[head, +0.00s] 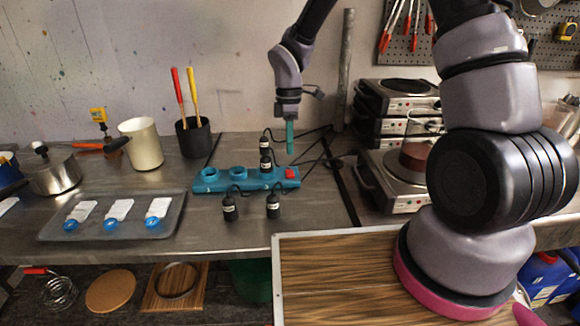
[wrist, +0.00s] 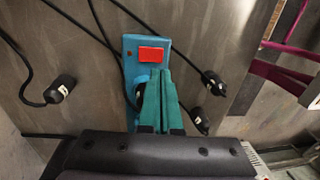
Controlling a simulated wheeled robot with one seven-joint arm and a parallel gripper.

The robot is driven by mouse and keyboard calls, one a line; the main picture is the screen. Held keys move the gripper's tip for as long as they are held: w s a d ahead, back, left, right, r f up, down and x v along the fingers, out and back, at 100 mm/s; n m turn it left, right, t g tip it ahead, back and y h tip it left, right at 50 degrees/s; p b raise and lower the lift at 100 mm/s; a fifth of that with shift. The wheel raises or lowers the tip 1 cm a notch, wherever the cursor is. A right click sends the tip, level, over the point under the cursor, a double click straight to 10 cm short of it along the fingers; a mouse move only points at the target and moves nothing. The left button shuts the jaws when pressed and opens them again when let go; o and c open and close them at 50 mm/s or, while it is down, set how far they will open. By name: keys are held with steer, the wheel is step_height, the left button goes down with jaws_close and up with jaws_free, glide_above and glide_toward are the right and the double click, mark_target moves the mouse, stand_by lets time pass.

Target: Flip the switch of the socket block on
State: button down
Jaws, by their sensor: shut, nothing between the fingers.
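The blue socket block (head: 215,182) lies on the steel bench in the head view, with a red switch (head: 290,173) at its right end. The block (wrist: 131,47) and the red switch (wrist: 152,55) also show in the wrist view, the switch just beyond my fingertips. My gripper (head: 290,151) has teal fingers, pointing down, above the switch end of the block. In the wrist view my gripper (wrist: 157,74) is shut and empty, and its fingers hide part of the block. I cannot tell whether the fingertips touch the block.
Black plugs (head: 229,208) with cords lie in front of the block, and others stand at it. A grey tray (head: 105,231) with white packets is at left. Stacked hot plates (head: 399,104) stand at right. A black cup (head: 193,138) and cream canister (head: 142,144) stand behind.

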mark_target(290, 176)
steer(key=f, duration=0.4)
steer(key=s+f, duration=0.1)
steer(key=f, duration=0.2)
steer(key=shift+f, duration=0.15)
stand_by(0.4)
steer(key=shift+w+r, duration=0.25)
steer(key=shift+w, duration=0.5)
